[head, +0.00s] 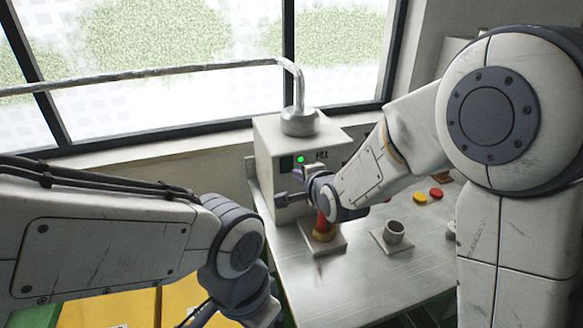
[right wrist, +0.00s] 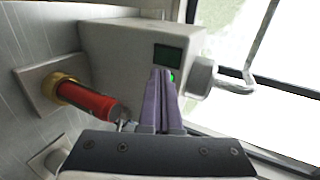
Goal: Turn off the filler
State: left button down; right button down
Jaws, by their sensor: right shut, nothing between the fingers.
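The filler (head: 275,133) is a pale box on the metal table, with a pipe leaving its top. A green light (head: 300,159) glows on its front, beside a dark display and a partly hidden "FILL" label. The display (right wrist: 168,56) and a sliver of the green light (right wrist: 171,76) also show in the right wrist view. My right gripper (head: 292,181) is in front of the filler's face; its purple fingers (right wrist: 161,72) are shut and empty, pointing at the panel by the light. Contact cannot be told. My left gripper (head: 205,314) is at the bottom edge, its fingers hidden.
A red cylinder with a brass base stands on a plate (head: 333,245) below my right wrist. Yellow (head: 420,198) and red (head: 436,193) round pieces lie farther back. The table's front right is clear.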

jog(key=p+x, duration=0.1)
jog(key=x, duration=0.5)
jog(key=shift+w+p, duration=0.2)
jog(key=shift+p, duration=0.15)
jog(key=shift+f, duration=0.1)
jog(key=f+t+b, duration=0.1)
jog(key=t+b, duration=0.1)
jog(key=b, duration=0.6)
jog(key=shift+w+f+y, duration=0.2)
jog(key=shift+y, duration=0.2)
jog(key=shift+r+p, duration=0.4)
jog(key=shift+r, duration=0.1)
jog(key=shift+s+a+f, duration=0.15)
jog(key=shift+s+f, duration=0.1)
jog(key=shift+s, duration=0.2)
jog(key=b, duration=0.3)
send_near(288, 170)
jog(key=f+v, duration=0.2)
jog(key=v, duration=0.5)
jog(key=shift+f, duration=0.15)
